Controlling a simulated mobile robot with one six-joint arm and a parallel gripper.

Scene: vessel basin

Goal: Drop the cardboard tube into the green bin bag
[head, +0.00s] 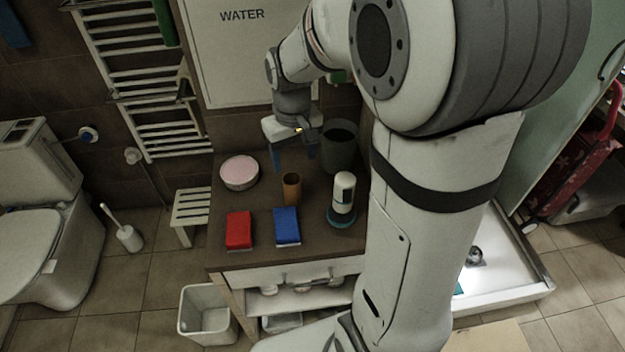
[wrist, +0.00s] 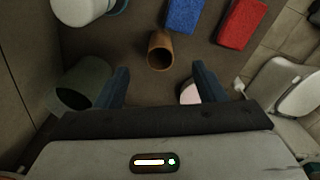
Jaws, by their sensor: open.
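The cardboard tube (head: 291,187) is brown and stands upright on the dark counter, its open top facing up. In the wrist view the tube (wrist: 160,52) lies just beyond the gap between my fingertips. My gripper (head: 293,156) is open and empty above and behind the tube, its two blue fingers pointing down. The fingers also show in the wrist view (wrist: 160,70). A dark grey-green open container (head: 340,150) stands at the back right of the counter, close to my gripper; it also shows in the wrist view (wrist: 80,88). I cannot tell whether it is the green bin bag.
A red sponge (head: 239,230), a blue sponge (head: 287,226) and a white-topped bottle (head: 343,195) stand nearer the counter's front. A round pink-topped tin (head: 239,172) is left of the tube. A white bin (head: 207,312) stands on the floor.

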